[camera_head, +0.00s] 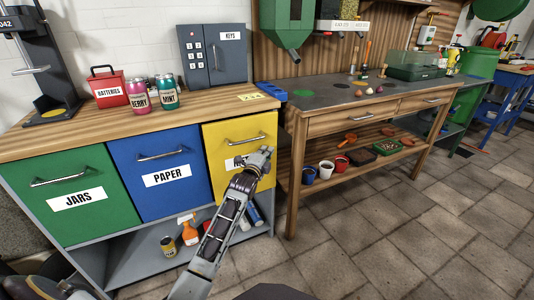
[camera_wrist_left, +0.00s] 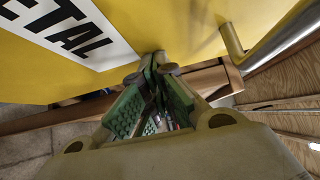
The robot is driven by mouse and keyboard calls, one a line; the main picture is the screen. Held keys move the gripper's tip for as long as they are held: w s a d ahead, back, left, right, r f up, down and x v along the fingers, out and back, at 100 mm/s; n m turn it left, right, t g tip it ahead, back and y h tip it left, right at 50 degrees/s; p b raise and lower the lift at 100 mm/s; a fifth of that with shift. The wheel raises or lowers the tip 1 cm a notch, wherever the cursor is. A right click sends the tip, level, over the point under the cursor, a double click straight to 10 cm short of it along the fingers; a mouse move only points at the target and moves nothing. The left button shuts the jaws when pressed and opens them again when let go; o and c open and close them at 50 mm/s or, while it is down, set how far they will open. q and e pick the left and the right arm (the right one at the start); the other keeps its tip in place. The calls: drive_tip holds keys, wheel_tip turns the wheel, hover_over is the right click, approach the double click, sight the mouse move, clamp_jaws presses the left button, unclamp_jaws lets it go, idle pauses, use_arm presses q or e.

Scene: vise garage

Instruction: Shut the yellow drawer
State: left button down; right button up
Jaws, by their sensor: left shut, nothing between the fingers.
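The yellow drawer (camera_head: 217,136) is at the right end of a row of drawer fronts under the wooden counter. Its bar handle (camera_head: 245,139) is near the top, above a white label. The label reads "ETAL" in the left wrist view (camera_wrist_left: 75,32), cut by the frame edge. My left gripper (camera_head: 264,156) is shut and empty, in front of the drawer's right part, below the handle. In the left wrist view its fingertips (camera_wrist_left: 158,66) are close to the yellow front, between label and handle. I cannot tell whether they touch. The drawer looks nearly flush; any small gap is unclear.
The blue PAPER drawer (camera_head: 150,181) and green JARS drawer (camera_head: 73,205) are to the left. A wooden workbench (camera_head: 350,124) stands to the right, with cups and trays on its lower shelf. A spray bottle (camera_head: 189,232) stands below the drawers. Tiled floor is clear at right.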

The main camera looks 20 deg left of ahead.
use_arm(q)
drive_tip(key=w+a, duration=0.1)
drive_tip(key=w+a+p, duration=0.1)
drive_tip(key=a, duration=0.1)
drive_tip(key=shift+w+r, duration=0.15)
use_arm(e)
drive_tip(key=shift+s+d+r, duration=0.1)
drive_tip(key=shift+s+r, duration=0.3)
use_arm(q)
drive_tip(key=shift+a+r, duration=0.1)
use_arm(e)
drive_tip(key=shift+d, duration=0.1)
